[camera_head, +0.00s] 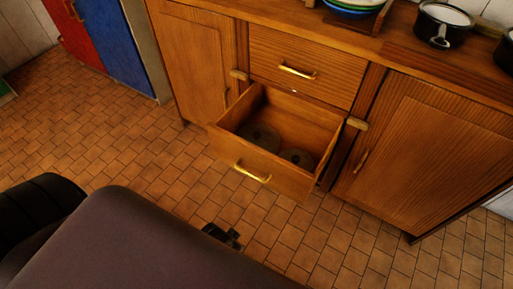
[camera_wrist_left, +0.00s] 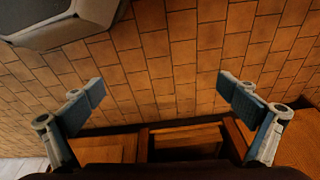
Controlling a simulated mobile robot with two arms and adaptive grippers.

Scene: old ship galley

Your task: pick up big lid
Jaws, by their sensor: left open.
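Two dark round lids lie in the open wooden drawer (camera_head: 222,144). The big lid (camera_head: 262,138) is on the left side of the drawer. A smaller lid (camera_head: 297,157) is to its right, nearer the drawer front, and is partly hidden by it. In the left wrist view my left gripper (camera_wrist_left: 162,88) is open and empty, its fingers wide apart over the tiled floor. Neither lid shows clearly in that view. A small black part (camera_head: 222,236) low in the head view may belong to a gripper, but I cannot tell. My right gripper is not seen.
A shut drawer (camera_head: 305,65) is above the open one, with closed cupboard doors on both sides. A dark pot (camera_head: 442,25) and stacked bowls (camera_head: 351,5) stand on the counter. A blue cabinet (camera_head: 117,42) stands at upper left. Tiled floor (camera_head: 140,150) in front is clear.

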